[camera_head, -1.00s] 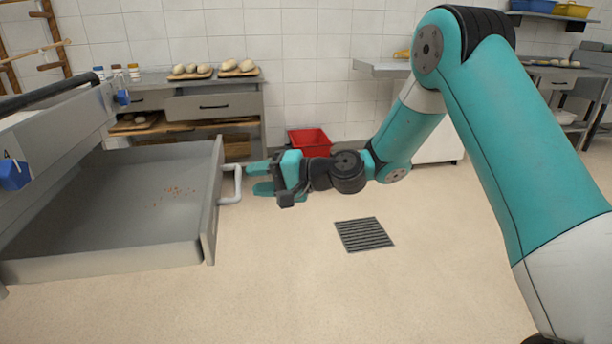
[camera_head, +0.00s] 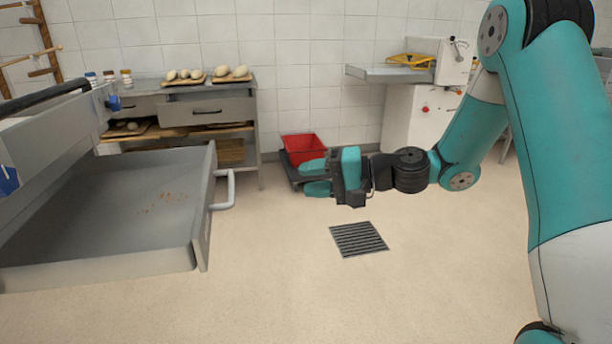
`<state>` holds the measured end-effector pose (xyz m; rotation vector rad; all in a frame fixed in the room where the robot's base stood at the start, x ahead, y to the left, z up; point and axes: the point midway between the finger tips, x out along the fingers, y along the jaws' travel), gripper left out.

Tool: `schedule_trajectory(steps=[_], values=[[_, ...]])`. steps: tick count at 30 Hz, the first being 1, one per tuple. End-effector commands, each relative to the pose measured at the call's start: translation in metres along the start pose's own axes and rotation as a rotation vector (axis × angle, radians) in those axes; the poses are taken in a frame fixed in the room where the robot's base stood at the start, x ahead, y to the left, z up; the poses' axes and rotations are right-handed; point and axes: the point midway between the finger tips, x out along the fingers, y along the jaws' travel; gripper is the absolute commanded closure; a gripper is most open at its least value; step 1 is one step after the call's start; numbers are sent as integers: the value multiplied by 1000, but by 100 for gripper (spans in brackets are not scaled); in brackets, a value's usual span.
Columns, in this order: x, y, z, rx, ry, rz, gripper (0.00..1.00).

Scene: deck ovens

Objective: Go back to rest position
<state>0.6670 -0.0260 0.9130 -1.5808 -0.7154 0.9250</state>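My gripper (camera_head: 314,178) is at the middle of the head view, held in the air with its teal fingers pointing left. The fingers are spread apart with nothing between them. A wide grey drawer (camera_head: 120,263) stands pulled out at the left, with a few reddish-brown specks on its floor. Its pale handle (camera_head: 231,190) is to the left of my gripper, with a clear gap between them.
A red crate (camera_head: 304,148) stands on a dark base behind my gripper. A grey drain grate (camera_head: 358,239) lies in the open floor. A counter (camera_head: 210,110) with dough on boards is at the back left. A white machine (camera_head: 420,120) stands behind my arm.

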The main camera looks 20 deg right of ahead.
Motion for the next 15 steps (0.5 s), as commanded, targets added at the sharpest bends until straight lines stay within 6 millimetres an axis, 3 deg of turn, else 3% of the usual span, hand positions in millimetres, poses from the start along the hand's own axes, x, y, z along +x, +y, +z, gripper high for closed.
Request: schedule_trajectory(steps=[5,8,11,15], values=[[1,-1,2,-4,-5,3,61],[8,-8,17,-49,-54,40,61],[19,-20,57,-162,-173,134,61],[20,-33,136,-393,-399,334,61]])
